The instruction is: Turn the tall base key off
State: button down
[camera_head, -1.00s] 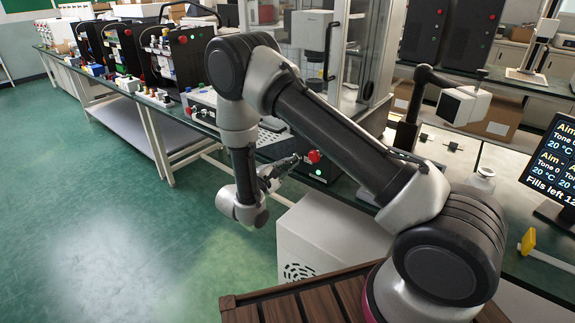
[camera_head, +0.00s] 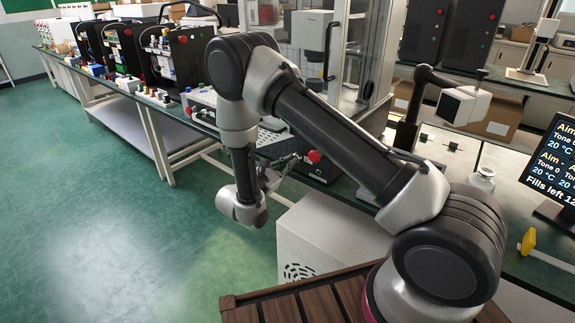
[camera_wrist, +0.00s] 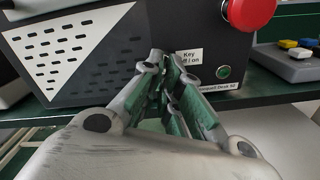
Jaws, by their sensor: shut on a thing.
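A black panel box (camera_wrist: 110,45) has a label reading "Key off / on" (camera_wrist: 188,57). My gripper (camera_wrist: 165,62) points at the panel just left of this label. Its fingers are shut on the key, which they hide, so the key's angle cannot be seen. In the head view my gripper (camera_head: 295,157) is at the front of the same box, left of a red button (camera_head: 314,156).
The large red button (camera_wrist: 249,10) is above and right of the fingers, with a small green light (camera_wrist: 223,72) below it. A white cabinet (camera_head: 320,240) stands below the bench. The green floor (camera_head: 110,230) is clear at left.

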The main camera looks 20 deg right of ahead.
jog(key=n, duration=0.4)
jog(key=shift+n, duration=0.3)
dwell(0.3)
jog(key=c, duration=1.6)
grip_release()
jog(key=shift+c, duration=0.2)
jog(key=v, duration=1.2)
